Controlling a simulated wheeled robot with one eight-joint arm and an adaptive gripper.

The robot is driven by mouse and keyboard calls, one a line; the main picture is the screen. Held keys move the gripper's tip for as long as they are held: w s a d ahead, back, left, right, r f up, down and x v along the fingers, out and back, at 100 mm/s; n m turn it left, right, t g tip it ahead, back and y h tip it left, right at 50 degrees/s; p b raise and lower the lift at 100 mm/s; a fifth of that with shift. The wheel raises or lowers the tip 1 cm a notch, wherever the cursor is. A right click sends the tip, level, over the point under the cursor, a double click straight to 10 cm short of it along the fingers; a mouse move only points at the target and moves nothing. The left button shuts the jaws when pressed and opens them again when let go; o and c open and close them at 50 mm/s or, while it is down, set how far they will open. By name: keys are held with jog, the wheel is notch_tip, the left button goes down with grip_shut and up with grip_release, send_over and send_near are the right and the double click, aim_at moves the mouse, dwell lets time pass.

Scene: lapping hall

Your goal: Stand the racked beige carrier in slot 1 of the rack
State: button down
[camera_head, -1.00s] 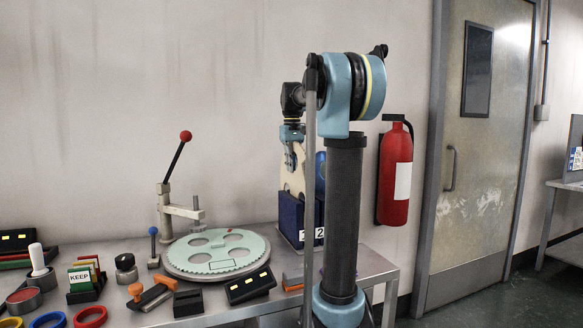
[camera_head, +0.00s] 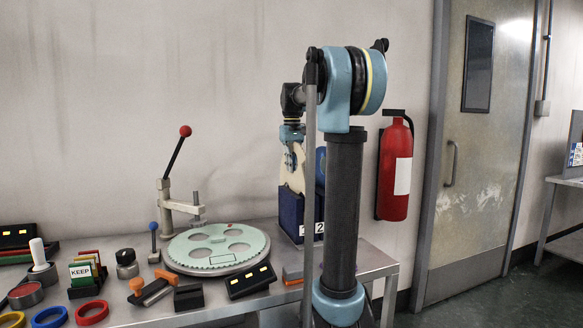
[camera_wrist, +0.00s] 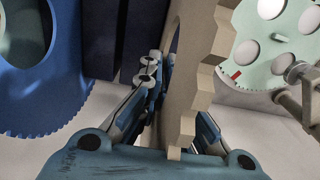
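The beige carrier (camera_head: 294,177), a flat plate with a toothed edge, stands upright at the dark blue rack (camera_head: 291,207) on the bench. Its lower part is hidden by the rack. In the wrist view the beige carrier (camera_wrist: 188,75) runs between the fingers of my gripper (camera_wrist: 166,78), which appears shut on it; the far finger is partly hidden. In the head view my gripper (camera_head: 291,155) is above the rack. A blue carrier (camera_head: 320,165) stands to the right, mostly hidden by my arm; it also shows in the wrist view (camera_wrist: 62,95). The slot numbers are partly covered.
A round plate (camera_head: 180,265) with a mint carrier (camera_head: 222,242) lies left of the rack. A lever press (camera_head: 167,210) stands behind it. Control boxes, rings and a KEEP card holder (camera_head: 84,290) fill the left bench. A fire extinguisher (camera_head: 394,170) hangs on the wall.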

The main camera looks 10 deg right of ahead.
jog(key=shift+f, duration=0.9)
jog(key=c, duration=1.7)
grip_release()
notch_tip(320, 180, up, 12)
jog(key=shift+w+f, duration=0.1)
